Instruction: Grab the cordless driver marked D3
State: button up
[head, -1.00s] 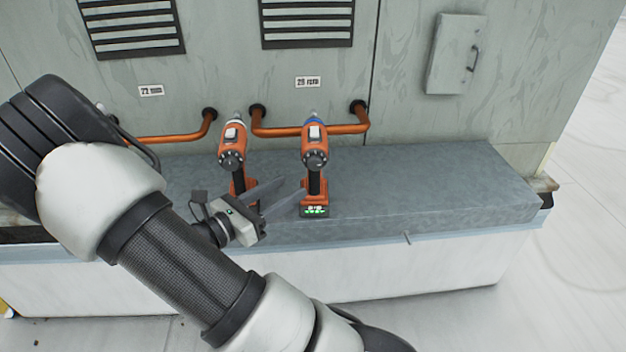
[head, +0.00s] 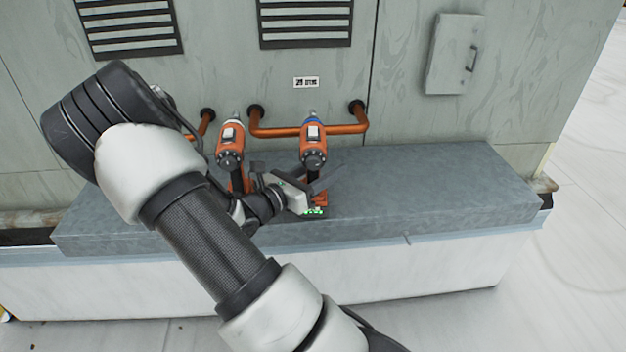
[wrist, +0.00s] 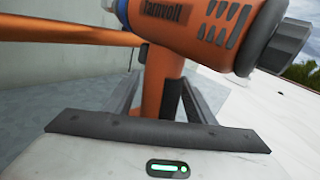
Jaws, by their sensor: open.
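Two orange cordless drivers stand upright on the grey ledge. The left driver (head: 230,145) has a pale collar, the right driver (head: 314,150) a blue one. The right driver's base shows green lights; its marking is too small to read, so I cannot tell which is D3. My gripper (head: 322,178) is open at the right driver's handle, hiding part of the handle and base. In the wrist view, my gripper (wrist: 160,98) has its fingers either side of the orange and dark handle, below the driver body (wrist: 205,30). Its jaws are not closed on it.
The grey ledge (head: 430,185) is clear to the right of the drivers. Orange pipes (head: 285,131) run along the wall behind them. Vent grilles (head: 305,22) and a small handled box (head: 455,55) are on the wall.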

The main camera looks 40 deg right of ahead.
grip_shut()
dwell(1.4)
jog(key=shift+r, duration=0.15)
